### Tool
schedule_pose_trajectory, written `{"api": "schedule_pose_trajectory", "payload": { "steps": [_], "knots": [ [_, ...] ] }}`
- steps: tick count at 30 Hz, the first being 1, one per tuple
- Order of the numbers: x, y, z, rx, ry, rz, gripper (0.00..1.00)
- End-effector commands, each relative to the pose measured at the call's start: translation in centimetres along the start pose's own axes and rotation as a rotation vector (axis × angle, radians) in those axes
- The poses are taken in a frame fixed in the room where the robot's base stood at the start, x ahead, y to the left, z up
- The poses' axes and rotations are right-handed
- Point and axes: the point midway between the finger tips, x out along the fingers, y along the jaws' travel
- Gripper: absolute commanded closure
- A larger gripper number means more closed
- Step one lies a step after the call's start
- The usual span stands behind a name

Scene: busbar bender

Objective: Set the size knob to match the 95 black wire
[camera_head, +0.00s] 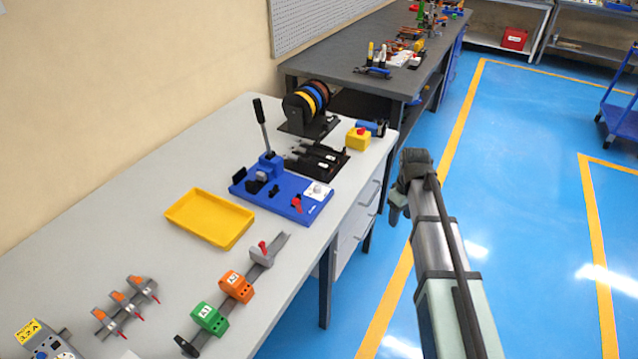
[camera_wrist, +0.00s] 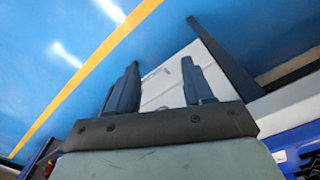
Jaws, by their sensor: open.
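The blue bender (camera_head: 275,192) sits on the light workbench with an upright black lever. A white plate with a small pale round knob (camera_head: 318,188) is at its right end; I take this as the size knob, and its markings are too small to read. A black rack (camera_head: 318,160) behind the bender holds dark pieces with small white labels, perhaps the black wires; I cannot read a 95. My gripper (camera_head: 396,212) hangs off the bench's right side, over the floor, apart from the bender. In the wrist view its two fingers (camera_wrist: 158,85) are apart with nothing between them.
A yellow box with a red button (camera_head: 358,138), a spool rack (camera_head: 308,105) and an empty yellow tray (camera_head: 210,217) are nearby. Rail-mounted orange and green blocks (camera_head: 236,286) lie nearer. The bench's right edge lies between gripper and bender.

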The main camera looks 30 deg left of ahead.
Motion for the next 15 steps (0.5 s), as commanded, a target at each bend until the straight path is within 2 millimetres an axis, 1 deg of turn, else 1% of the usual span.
{"api": "schedule_pose_trajectory", "payload": {
  "steps": [1,3,5,6,8,9,12,15],
  "knots": [
    [-1.8,-0.9,-3.1,-0.074,0.003,0.002,0.49],
    [-4.1,-2.6,-6.0,-0.174,0.003,0.002,0.49],
    [-6.2,-4.2,-8.5,-0.26,0.002,0.001,0.49],
    [-7.6,-5.4,-10.0,-0.317,0.002,0.001,0.49],
    [-9.7,-7.2,-12.3,-0.4,0.003,0.001,0.49],
    [-11.0,-8.5,-13.6,-0.453,0.002,0.001,0.49],
    [-14.1,-11.4,-16.4,-0.573,0.001,0.0,0.49],
    [-16.5,-13.8,-18.3,-0.663,0.0,-0.001,0.49]
  ]
}}
